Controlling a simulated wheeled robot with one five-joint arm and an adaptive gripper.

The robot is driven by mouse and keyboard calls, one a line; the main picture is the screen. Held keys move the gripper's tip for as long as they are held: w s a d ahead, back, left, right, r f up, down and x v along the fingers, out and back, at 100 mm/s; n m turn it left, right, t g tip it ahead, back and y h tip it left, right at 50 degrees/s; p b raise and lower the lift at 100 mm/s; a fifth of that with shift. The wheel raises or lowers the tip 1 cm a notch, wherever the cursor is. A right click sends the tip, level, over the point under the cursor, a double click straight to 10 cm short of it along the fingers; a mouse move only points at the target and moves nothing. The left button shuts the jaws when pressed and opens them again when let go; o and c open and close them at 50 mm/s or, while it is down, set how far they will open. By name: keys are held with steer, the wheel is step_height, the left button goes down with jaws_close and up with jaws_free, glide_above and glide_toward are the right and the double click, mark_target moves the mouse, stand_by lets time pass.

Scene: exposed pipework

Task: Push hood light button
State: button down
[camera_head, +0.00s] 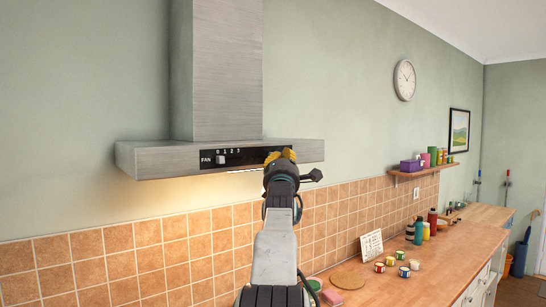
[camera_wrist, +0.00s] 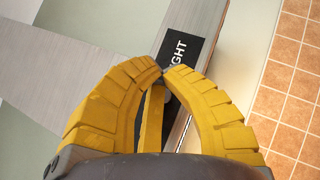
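The range hood (camera_head: 220,152) is on the wall, a steel canopy with a chimney above. Its black control strip (camera_head: 235,157) carries a FAN label and numbers at the left. In the wrist view, a black label (camera_wrist: 181,50) reads "GHT", with its start covered by my fingers. My gripper (camera_head: 280,156) is at the right end of the strip, hiding that part. In the wrist view, my gripper's yellow fingers (camera_wrist: 163,71) meet at the tips just beside the label. The light button is hidden behind them; I cannot tell whether they touch it.
A warm glow shows on the wall under the hood. Orange tiles (camera_head: 200,240) run below it. A wooden counter (camera_head: 400,285) at the right holds several small cans and bottles. A shelf (camera_head: 420,172) with boxes and a clock (camera_head: 404,80) are farther right.

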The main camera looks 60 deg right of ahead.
steer(key=shift+w, duration=0.2)
stand_by(0.3)
steer(key=shift+w+d, duration=0.2)
steer(key=shift+w, duration=0.25)
stand_by(0.7)
steer(key=shift+s+f+b, duration=0.1)
steer(key=shift+s+b, duration=0.15)
steer(key=shift+b, duration=0.05)
steer(key=shift+s+a, duration=0.1)
steer(key=shift+s, duration=0.05)
steer(key=shift+s+a+b, duration=0.15)
steer(key=shift+s+b, duration=0.05)
steer(key=shift+b, duration=0.15)
stand_by(0.6)
